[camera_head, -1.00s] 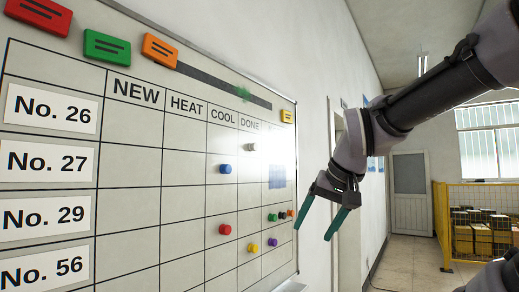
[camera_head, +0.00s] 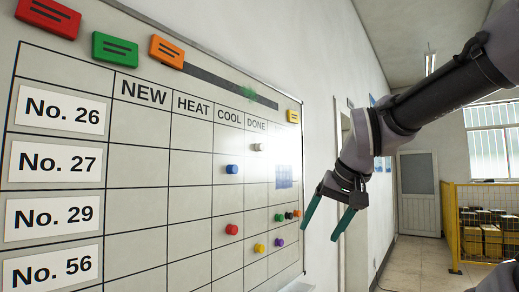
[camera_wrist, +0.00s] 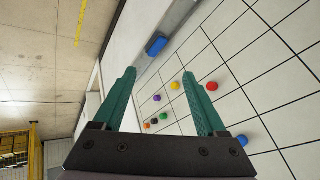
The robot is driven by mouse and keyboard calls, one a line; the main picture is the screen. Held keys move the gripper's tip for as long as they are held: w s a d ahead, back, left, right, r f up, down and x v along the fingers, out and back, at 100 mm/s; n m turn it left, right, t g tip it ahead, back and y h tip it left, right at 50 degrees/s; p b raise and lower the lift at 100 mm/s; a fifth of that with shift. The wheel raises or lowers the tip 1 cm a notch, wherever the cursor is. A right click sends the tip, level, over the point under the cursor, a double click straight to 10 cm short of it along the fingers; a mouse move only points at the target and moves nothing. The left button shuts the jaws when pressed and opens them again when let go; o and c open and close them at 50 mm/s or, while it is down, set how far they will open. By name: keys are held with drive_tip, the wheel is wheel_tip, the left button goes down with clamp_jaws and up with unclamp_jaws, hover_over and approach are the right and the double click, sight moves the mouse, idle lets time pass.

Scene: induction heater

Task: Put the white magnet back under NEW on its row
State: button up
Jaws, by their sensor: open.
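The white magnet (camera_head: 258,147) is on the whiteboard (camera_head: 138,247) in the DONE column, on the No. 26 row. The NEW cell (camera_head: 139,128) of that row is bare. My gripper (camera_head: 320,236) is open and empty, to the right of the board's right edge, with its green fingers pointing down in the head view. In the wrist view the open fingers (camera_wrist: 159,76) have nothing between them that they touch. I cannot make out the white magnet in the wrist view.
Other magnets on the board include a blue one (camera_head: 232,169), a red one (camera_head: 231,229), a yellow one (camera_head: 260,248) and a purple one (camera_head: 278,242). Red, green and orange blocks sit along the top edge. A yellow mesh cage (camera_head: 484,225) stands far right.

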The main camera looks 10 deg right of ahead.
idle(0.3)
drive_tip(key=shift+o, duration=0.2)
drive_tip(key=w+a+r+m+t+y, duration=0.1)
drive_tip(key=w+a+r+m+y, duration=0.1)
drive_tip(key=w+r+m, duration=0.5)
drive_tip(key=w+r, duration=0.4)
drive_tip(key=w, duration=0.2)
drive_tip(key=shift+w+a+r+t+y, duration=0.15)
drive_tip(key=shift+a+r+t+y, duration=0.15)
drive_tip(key=shift+t+y, duration=0.1)
drive_tip(key=m+t+y, duration=0.2)
drive_tip(key=m+t, duration=0.2)
drive_tip(key=m, duration=0.6)
approach(262, 146)
drive_tip(key=x, duration=0.9)
drive_tip(key=shift+w+f, duration=0.15)
drive_tip(key=shift+w, duration=0.05)
clamp_jaws()
drive_tip(key=s+d, duration=0.5)
